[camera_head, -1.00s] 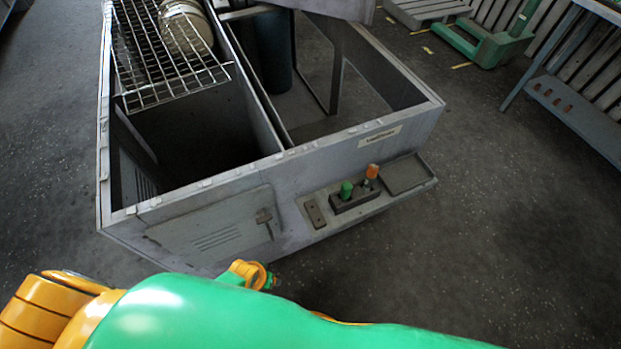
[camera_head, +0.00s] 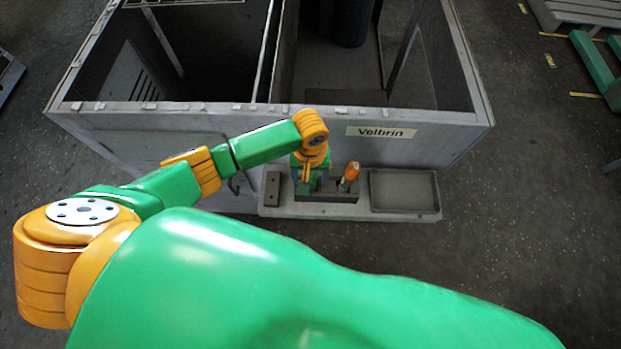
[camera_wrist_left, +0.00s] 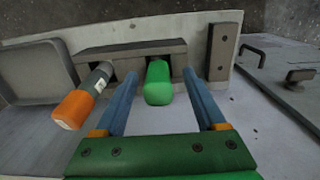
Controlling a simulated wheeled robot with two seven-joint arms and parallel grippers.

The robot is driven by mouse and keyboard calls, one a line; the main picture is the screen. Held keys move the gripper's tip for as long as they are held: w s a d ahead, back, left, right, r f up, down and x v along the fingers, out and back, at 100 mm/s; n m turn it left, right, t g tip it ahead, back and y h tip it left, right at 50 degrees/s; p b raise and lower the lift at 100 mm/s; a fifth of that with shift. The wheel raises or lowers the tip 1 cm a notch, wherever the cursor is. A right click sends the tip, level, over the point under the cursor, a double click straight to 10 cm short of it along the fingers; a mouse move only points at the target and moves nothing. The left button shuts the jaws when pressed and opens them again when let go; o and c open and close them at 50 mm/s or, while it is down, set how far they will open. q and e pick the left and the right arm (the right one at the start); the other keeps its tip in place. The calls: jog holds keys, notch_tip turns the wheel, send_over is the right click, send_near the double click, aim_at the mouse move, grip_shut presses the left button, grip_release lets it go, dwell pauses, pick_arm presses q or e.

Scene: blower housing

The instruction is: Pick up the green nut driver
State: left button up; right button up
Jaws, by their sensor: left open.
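The green nut driver (camera_wrist_left: 158,84) stands in a dark holder block (camera_wrist_left: 135,50) on a ledge at the front of the housing. In the left wrist view, my left gripper (camera_wrist_left: 160,76) is open, with its blue fingers on either side of the green handle. A gap shows on both sides, so the fingers do not grip it. In the head view, my left gripper (camera_head: 310,184) is over the left part of the holder (camera_head: 328,197) and hides most of the green nut driver. My right gripper is not in view.
An orange-handled tool (camera_head: 349,174) stands in the same holder, close beside my left gripper; the left wrist view shows it too (camera_wrist_left: 78,106). A shallow tray (camera_head: 404,190) lies to its right. The grey housing wall (camera_head: 440,130) rises behind the ledge. Open floor lies to the right.

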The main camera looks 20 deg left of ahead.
pick_arm(q)
jog(key=shift+a+f, duration=0.15)
jog(key=shift+f, duration=0.1)
jog(key=shift+d, duration=0.2)
jog(key=shift+c, duration=0.7)
jog(key=shift+r, duration=0.1)
jog(key=c, duration=0.3)
grip_shut()
